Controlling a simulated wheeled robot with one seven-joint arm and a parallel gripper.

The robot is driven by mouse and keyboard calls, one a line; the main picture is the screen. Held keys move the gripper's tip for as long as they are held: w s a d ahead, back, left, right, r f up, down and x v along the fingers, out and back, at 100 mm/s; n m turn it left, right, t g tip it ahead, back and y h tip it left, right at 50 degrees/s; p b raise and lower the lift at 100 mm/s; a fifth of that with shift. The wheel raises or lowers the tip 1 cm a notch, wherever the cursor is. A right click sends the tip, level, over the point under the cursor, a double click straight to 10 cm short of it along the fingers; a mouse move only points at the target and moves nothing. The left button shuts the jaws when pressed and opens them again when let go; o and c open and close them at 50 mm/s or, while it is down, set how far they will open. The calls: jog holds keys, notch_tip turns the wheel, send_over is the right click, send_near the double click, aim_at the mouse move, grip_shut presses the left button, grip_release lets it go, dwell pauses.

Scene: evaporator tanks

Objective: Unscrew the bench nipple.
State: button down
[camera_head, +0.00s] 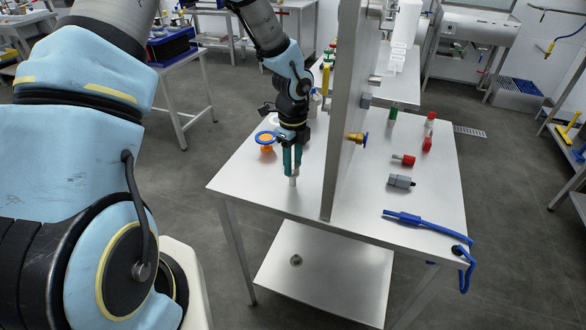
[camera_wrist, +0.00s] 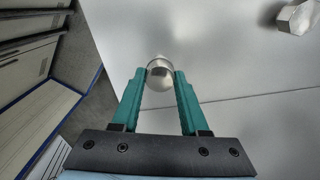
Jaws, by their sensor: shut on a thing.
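The bench nipple (camera_head: 293,181) is a short, pale metal cylinder standing upright on the steel bench top, near its front left part. In the wrist view the nipple (camera_wrist: 160,72) shows as a round, shiny metal piece between the green fingertips. My gripper (camera_head: 292,165) points down and is shut on the nipple from above; in the wrist view my gripper (camera_wrist: 160,80) has a finger against each side of it. The nipple's thread and lower end are hidden, so I cannot tell how far it is screwed in.
An upright steel panel (camera_head: 346,110) with a brass valve (camera_head: 356,138) stands right of my gripper. A blue-ringed orange fitting (camera_head: 266,140) is close on the left. Red fittings (camera_head: 404,159), a grey fitting (camera_head: 401,181) and a blue hose tool (camera_head: 415,220) lie beyond the panel.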

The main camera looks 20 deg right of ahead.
dwell(0.4)
jog(key=n+b, duration=0.1)
jog(key=n, duration=0.2)
jog(key=shift+f, duration=0.1)
jog(key=shift+n+b, duration=0.3)
jog(key=shift+n, duration=0.8)
jog(key=n+b, duration=0.1)
jog(key=n, duration=0.2)
jog(key=shift+n, duration=1)
jog(key=shift+d+n+b, duration=0.1)
jog(key=shift+n+b, duration=0.55)
jog(key=shift+n, duration=0.45)
jog(key=n, duration=0.3)
jog(key=shift+w+r, duration=0.1)
jog(key=shift+r, duration=0.1)
